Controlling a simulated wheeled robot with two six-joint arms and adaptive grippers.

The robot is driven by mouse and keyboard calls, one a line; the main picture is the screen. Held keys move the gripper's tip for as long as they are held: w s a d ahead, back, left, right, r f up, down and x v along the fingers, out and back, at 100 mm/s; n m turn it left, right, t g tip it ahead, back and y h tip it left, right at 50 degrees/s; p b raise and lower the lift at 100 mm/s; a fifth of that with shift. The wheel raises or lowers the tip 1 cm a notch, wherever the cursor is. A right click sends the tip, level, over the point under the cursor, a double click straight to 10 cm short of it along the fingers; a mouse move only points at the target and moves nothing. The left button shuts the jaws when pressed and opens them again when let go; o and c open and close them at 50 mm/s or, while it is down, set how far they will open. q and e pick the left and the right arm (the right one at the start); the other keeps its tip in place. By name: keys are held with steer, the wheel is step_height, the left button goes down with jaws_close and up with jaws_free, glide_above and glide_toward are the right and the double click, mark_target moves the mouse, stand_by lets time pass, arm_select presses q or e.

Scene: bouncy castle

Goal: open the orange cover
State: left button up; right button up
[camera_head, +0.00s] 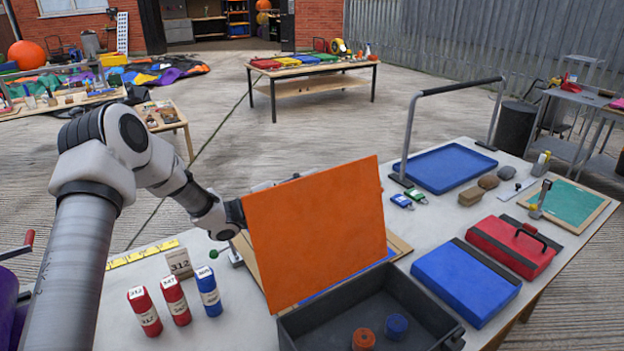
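The orange cover (318,232) is a flat panel standing steeply raised at the middle of the work table, behind a dark grey open bin (302,325). My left arm reaches in from the left, and its dark wrist end meets the cover's left edge. My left gripper (236,214) is mostly hidden behind the cover, so its fingers and any grip on the cover do not show. A strip of wooden board and a blue edge show beside and below the cover. My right gripper is not in view.
Red and blue labelled cylinders (172,300) stand left of the bin. An orange and a blue roll (396,325) lie in the bin. Blue (466,282) and red (513,246) cases lie to the right.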

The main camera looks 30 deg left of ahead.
mark_target(325, 208)
arm_select(q)
steer(key=shift+w+d+r, duration=0.1)
steer(key=shift+w+d, duration=0.05)
steer(key=shift+s+r, duration=0.25)
steer(key=shift+s, duration=0.05)
jaws_close()
steer(key=shift+s+d+r+m+g, duration=0.3)
steer(key=shift+s+d+m, duration=0.2)
steer(key=shift+d, duration=0.3)
steer(key=shift+s+d+r+m+g, duration=0.3)
steer(key=shift+s+d+m, duration=0.15)
steer(key=shift+d+m, duration=0.3)
steer(key=shift+s+d+r+m+g, duration=0.25)
steer(key=shift+s+d+m, duration=0.2)
steer(key=shift+d, duration=0.4)
steer(key=shift+a, duration=0.1)
jaws_free()
steer(key=shift+w, duration=0.2)
